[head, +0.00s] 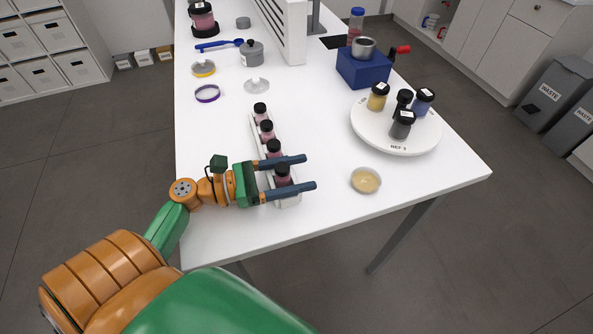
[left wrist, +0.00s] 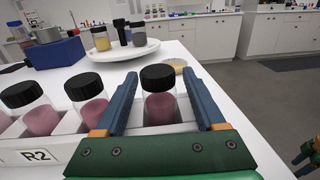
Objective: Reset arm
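My left gripper (head: 309,172) reaches over the near end of a white rack (head: 290,202) from the left. Its two fingers are apart, one on each side of the nearest pink jar (head: 282,176) with a black lid. The left wrist view shows this jar (left wrist: 160,98) standing upright in the rack between the open fingers, with gaps on both sides. More black-lidded pink jars (head: 266,131) stand in a row behind it in the rack. The rack's label reads R2 (left wrist: 38,156).
A white turntable (head: 372,138) with several jars stands to the right, with a shallow dish (head: 366,180) in front. A blue block (head: 362,72) with a metal pot is behind. A grey pot (head: 252,53) and a purple ring (head: 207,93) lie farther back. The near right table is clear.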

